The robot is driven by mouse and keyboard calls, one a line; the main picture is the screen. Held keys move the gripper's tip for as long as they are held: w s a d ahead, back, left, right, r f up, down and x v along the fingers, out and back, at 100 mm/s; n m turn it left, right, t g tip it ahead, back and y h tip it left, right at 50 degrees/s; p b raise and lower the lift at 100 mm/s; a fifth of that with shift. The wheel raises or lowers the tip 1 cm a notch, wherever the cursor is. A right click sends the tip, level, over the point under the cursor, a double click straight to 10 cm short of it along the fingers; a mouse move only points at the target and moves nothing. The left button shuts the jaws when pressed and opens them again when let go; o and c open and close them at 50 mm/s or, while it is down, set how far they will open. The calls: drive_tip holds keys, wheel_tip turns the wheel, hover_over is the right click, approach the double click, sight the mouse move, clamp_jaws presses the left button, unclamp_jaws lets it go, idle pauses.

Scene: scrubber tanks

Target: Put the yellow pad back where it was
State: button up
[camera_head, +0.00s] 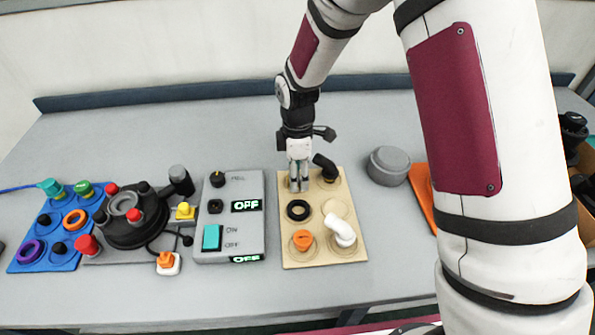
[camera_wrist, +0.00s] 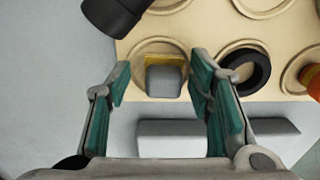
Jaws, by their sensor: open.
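A small block with a yellow edge (camera_wrist: 179,58) and a grey face sits in a round recess of the beige board in the wrist view; I cannot tell whether the grey part belongs to it. My gripper (camera_head: 298,186) is over the back left recess of the board and hides it in the head view. In the wrist view my gripper (camera_wrist: 161,72) is open, with one teal-padded finger on each side of the block and gaps between. Another yellow piece (camera_head: 185,211) stands on the dark round device's base.
The beige board (camera_head: 300,257) holds a black ring (camera_head: 298,210), an orange piece (camera_head: 302,240), a white elbow (camera_head: 341,231) and a black elbow (camera_head: 325,166). A grey box with OFF displays (camera_head: 231,185) stands left. A grey round lidded pot (camera_head: 388,165) stands right.

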wheel_tip(320, 180, up, 12)
drive_tip(key=shift+r+b, duration=0.25)
drive_tip(key=shift+b, duration=0.05)
drive_tip(key=s+d+r+m+t, duration=0.3)
drive_tip(key=s+d+r+m, duration=0.9)
drive_tip(key=s+r, duration=0.4)
drive_tip(key=s+d+f+m+t, duration=0.1)
drive_tip(key=s+d+m, duration=0.1)
drive_tip(key=s+m, duration=0.4)
drive_tip(key=s, duration=0.3)
drive_tip(key=shift+s+d+f+t, duration=0.25)
drive_tip(key=shift+t, duration=0.05)
drive_tip(key=shift+o, duration=0.3)
drive_tip(key=shift+w, duration=0.1)
